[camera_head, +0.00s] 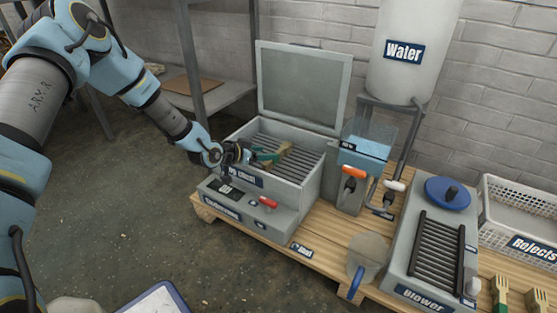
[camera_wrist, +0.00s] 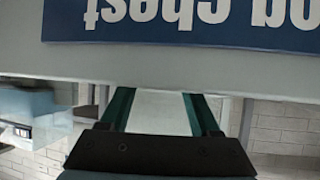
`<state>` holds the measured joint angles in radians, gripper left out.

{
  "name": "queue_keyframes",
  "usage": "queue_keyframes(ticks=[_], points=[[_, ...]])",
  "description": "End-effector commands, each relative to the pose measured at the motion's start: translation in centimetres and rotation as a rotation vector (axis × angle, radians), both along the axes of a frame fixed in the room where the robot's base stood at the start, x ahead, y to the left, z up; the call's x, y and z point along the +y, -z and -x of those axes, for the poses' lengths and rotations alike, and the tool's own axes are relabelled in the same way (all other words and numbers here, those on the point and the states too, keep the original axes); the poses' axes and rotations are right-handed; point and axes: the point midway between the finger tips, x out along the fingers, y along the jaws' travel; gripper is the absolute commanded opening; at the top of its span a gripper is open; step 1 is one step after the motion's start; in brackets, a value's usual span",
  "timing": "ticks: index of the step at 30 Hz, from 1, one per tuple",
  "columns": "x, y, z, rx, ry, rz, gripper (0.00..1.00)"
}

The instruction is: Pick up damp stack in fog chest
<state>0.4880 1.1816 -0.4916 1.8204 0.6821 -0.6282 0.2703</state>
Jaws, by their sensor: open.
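The fog chest (camera_head: 292,188) is a grey box with its lid (camera_head: 303,88) raised and a slatted rack (camera_head: 300,168) inside. A small tan wooden stack (camera_head: 286,149) with a green part lies on the rack. My gripper (camera_head: 264,157) is over the chest's near left side, close to the stack; the head view does not show whether they touch. In the wrist view my gripper (camera_wrist: 158,100) has two green fingers apart, with no object seen between them. The chest's label (camera_wrist: 190,22) appears upside down there. The stack does not show in the wrist view.
A water tank (camera_head: 410,65) and a blue-topped water box (camera_head: 366,140) stand right of the chest. The blower (camera_head: 400,240) and a white rejects basket (camera_head: 520,205) are farther right. The raised lid stands behind the opening.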

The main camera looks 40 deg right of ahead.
Motion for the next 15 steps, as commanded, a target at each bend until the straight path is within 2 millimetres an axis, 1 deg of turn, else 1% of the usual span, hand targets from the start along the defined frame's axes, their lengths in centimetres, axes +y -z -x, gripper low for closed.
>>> queue_keyframes(ticks=[4,9,12,15], points=[[-0.9,0.8,0.1,0.001,0.001,-0.001,0.63],[-2.9,2.3,0.4,0.000,0.000,-0.001,0.63],[-4.0,2.7,0.3,-0.001,0.000,0.000,0.63],[-4.6,2.8,0.3,0.000,0.000,-0.001,0.63]])
